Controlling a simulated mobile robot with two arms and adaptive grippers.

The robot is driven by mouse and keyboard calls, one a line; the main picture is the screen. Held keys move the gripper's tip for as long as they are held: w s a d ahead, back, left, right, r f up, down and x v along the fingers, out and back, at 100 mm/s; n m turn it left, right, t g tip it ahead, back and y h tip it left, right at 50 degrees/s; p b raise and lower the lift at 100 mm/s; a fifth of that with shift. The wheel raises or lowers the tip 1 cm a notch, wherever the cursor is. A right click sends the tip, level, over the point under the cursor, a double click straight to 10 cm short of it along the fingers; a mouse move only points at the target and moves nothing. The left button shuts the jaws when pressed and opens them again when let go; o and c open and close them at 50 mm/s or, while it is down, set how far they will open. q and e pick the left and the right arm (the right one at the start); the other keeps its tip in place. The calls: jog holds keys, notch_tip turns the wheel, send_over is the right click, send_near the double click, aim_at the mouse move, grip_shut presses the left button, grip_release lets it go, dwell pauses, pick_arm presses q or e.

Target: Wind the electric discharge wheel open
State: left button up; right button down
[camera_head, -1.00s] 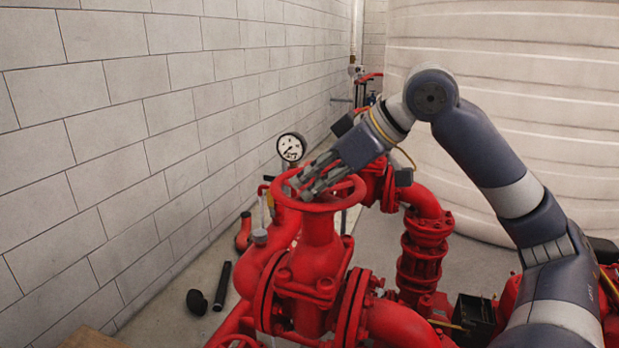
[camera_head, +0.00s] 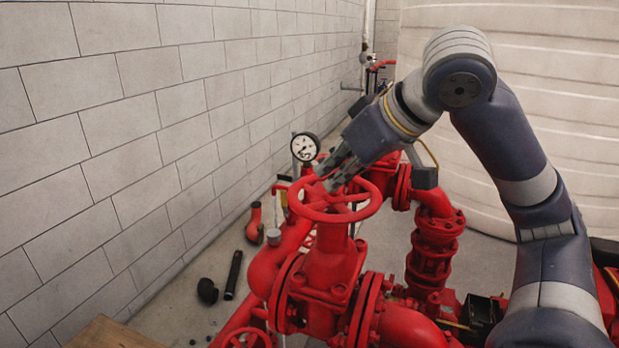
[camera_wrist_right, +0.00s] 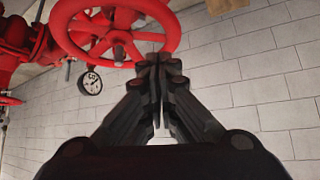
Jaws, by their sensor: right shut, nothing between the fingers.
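The red handwheel (camera_head: 350,213) sits level on top of a red flanged gate valve (camera_head: 325,275) in the middle of the head view. My right gripper (camera_head: 333,180) is shut and empty, over the far left part of the wheel's rim. In the right wrist view the wheel (camera_wrist_right: 115,40) with its spokes fills the top left. The closed fingers (camera_wrist_right: 158,65) of my right gripper end beside its rim there; whether they touch it I cannot tell. My left gripper is not in view.
A pressure gauge (camera_head: 305,147) stands just behind the wheel, near the block wall (camera_head: 150,110). Red pipework (camera_head: 432,240) stands to the right. A black tube (camera_head: 233,275) and an elbow (camera_head: 207,291) lie on the floor. A large white tank (camera_head: 560,90) fills the back right.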

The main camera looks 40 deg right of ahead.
aim_at(309, 188)
jog(key=shift+s+r+m+h, duration=0.3)
jog(key=shift+r+m+h, duration=0.25)
jog(key=shift+r, duration=0.2)
jog(key=shift+w+f, duration=0.35)
jog(key=shift+f, duration=0.1)
jog(key=x, duration=0.9)
jog(key=shift+w+r, duration=0.1)
jog(key=shift+r, duration=0.05)
jog(key=shift+n+y+b, duration=0.45)
jog(key=shift+b, duration=0.4)
